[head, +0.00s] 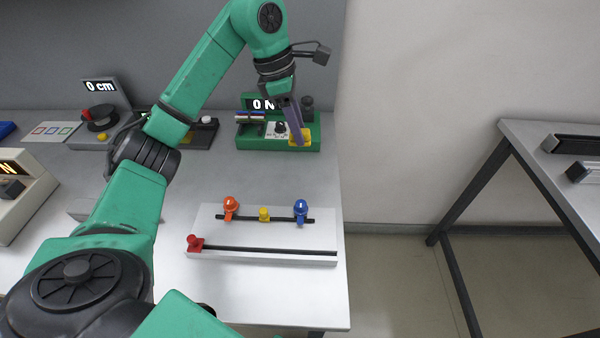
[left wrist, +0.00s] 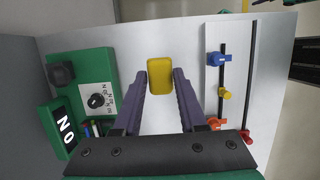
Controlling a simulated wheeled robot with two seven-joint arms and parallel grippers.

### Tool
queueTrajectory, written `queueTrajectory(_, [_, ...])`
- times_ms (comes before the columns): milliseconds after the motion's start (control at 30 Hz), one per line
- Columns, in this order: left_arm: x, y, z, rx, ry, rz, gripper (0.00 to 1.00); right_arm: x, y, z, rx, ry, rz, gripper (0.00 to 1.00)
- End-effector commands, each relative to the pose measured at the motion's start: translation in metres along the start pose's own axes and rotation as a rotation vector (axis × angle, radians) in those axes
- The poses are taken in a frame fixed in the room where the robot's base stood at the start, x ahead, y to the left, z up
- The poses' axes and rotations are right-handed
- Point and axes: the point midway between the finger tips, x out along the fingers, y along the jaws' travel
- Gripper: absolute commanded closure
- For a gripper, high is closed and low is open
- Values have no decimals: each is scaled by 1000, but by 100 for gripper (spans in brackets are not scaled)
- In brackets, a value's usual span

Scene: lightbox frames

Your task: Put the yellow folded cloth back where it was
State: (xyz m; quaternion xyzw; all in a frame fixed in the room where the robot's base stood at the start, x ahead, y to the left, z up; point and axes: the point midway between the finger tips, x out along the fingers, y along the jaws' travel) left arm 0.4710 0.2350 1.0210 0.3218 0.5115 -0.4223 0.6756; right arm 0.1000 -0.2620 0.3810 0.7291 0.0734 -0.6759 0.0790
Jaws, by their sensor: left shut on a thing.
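The yellow folded cloth (head: 307,135) shows at the right end of the green device in the head view. In the left wrist view the cloth (left wrist: 160,75) lies between the two purple fingers, with bare table and the device's edge around it. My left gripper (head: 298,141) is shut on the cloth. Whether the cloth touches anything below it cannot be told. My right gripper is not in view.
The green device (head: 250,143) has a "0 N" display, a dial and a black knob. A pale rail board (head: 270,238) with orange, yellow, blue and red pieces lies nearer on the table. Bare table (head: 210,175) lies between them. Another table (head: 530,140) stands at right.

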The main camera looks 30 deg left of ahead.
Motion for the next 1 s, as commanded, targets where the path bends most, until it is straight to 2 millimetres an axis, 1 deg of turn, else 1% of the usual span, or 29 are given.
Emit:
queueTrajectory(33, [15, -1, -5, -1, 3, -4, 100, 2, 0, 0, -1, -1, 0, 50])
queueTrajectory(200, [55, -1, -16, -1, 3, -4, 100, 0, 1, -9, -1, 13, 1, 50])
queueTrajectory(333, [77, 0, -22, 0, 2, -1, 100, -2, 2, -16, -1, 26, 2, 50])
queueTrajectory(433, [91, -1, -26, 1, 2, -3, 100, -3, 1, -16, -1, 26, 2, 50])
queueTrajectory(533, [110, -1, -31, 0, 1, -3, 100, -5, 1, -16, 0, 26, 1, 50])
queueTrajectory(633, [120, 0, -34, 2, 0, 0, 100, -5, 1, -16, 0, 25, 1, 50])
queueTrajectory(833, [121, 0, -34, 2, 0, 2, 100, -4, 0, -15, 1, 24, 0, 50])
queueTrajectory(933, [124, 0, -35, 2, 0, 2, 100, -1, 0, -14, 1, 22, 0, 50])
queueTrajectory(967, [123, 0, -34, 2, 0, 2, 51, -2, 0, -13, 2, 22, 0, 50])
queueTrajectory(1000, [123, 0, -34, 2, 0, 1, 36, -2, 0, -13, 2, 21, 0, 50])
